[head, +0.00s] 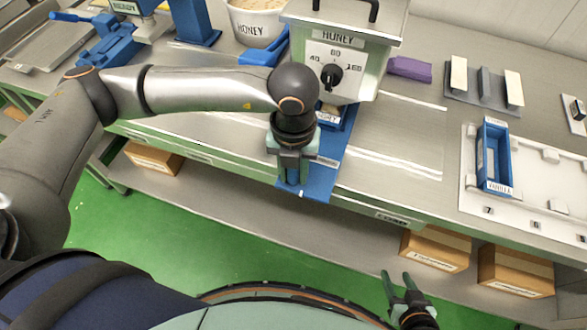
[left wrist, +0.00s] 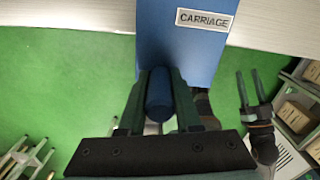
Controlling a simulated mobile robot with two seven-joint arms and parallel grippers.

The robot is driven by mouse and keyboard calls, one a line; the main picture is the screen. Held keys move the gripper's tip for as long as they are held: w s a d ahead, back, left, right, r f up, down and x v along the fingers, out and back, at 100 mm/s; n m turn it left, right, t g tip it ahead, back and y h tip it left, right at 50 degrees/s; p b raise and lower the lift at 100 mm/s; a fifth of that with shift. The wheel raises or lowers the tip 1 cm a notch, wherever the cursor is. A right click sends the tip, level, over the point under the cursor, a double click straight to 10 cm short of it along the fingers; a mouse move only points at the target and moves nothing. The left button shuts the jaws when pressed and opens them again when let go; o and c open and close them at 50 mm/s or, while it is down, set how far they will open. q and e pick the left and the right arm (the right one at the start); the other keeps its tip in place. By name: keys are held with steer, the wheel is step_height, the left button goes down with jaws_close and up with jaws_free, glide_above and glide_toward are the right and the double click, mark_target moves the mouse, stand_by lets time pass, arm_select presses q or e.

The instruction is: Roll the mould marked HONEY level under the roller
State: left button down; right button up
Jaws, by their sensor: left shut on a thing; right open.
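The blue carriage (head: 322,178) reaches out over the bench's front edge, below the machine marked HONEY (head: 338,62). The left wrist view shows the carriage's CARRIAGE label (left wrist: 207,20) and its blue round handle (left wrist: 158,95). My left gripper (head: 291,182) is shut on this handle, with a finger on each side (left wrist: 160,76). A small blue mould (head: 335,120) with a partly hidden label, seemingly HONEY, sits on the carriage at the machine's front, largely hidden by my wrist. The roller is not visible. My right gripper (head: 396,284) is open and empty, low in front of the bench.
Another blue mould (head: 494,180) stands on a white board (head: 470,205) at the right. A HONEY tub (head: 256,22) and a blue press (head: 105,40) stand at the back left. A purple block (head: 409,68) lies right of the machine. Cardboard boxes (head: 435,250) sit on the lower shelf.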

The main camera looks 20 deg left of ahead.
arm_select(q)
steer(key=shift+a, duration=0.45)
steer(key=w+a+b, duration=0.1)
steer(key=a+b, duration=0.7)
steer(key=a, duration=2)
steer(key=c, duration=0.6)
jaws_free()
